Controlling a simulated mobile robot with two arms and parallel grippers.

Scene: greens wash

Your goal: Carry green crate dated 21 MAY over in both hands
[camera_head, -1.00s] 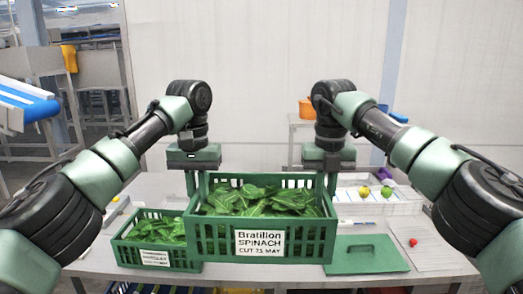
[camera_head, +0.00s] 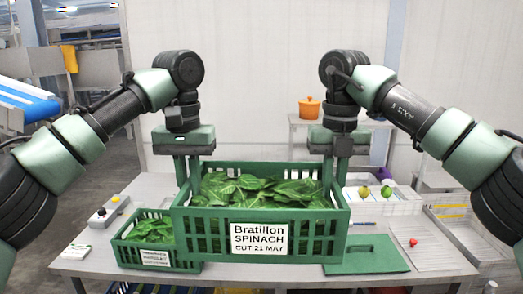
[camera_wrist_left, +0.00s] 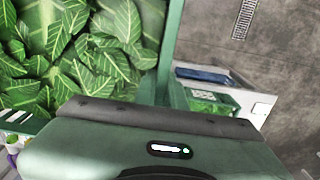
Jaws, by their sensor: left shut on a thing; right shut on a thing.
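The green crate (camera_head: 206,228) full of spinach leaves (camera_head: 262,188) is at the middle of the head view. Its front label (camera_head: 259,238) reads "Bratillon SPINACH CUT 21 MAY". My left gripper (camera_head: 187,178) is shut on the crate's left side, and my right gripper (camera_head: 338,172) is shut on its right side. The crate looks level and above the table; the gap beneath is hidden. In the left wrist view the crate's rim (camera_wrist_left: 172,40) runs beside the leaves (camera_wrist_left: 85,45); the fingertips are hidden behind the gripper body.
A smaller green crate (camera_head: 128,258) of greens stands on the table at left, partly overlapped by the held crate. A green lid or board (camera_head: 372,262) lies at right, near a red item (camera_head: 413,242). White trays (camera_head: 395,203) and an orange pot (camera_head: 309,107) are farther back.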

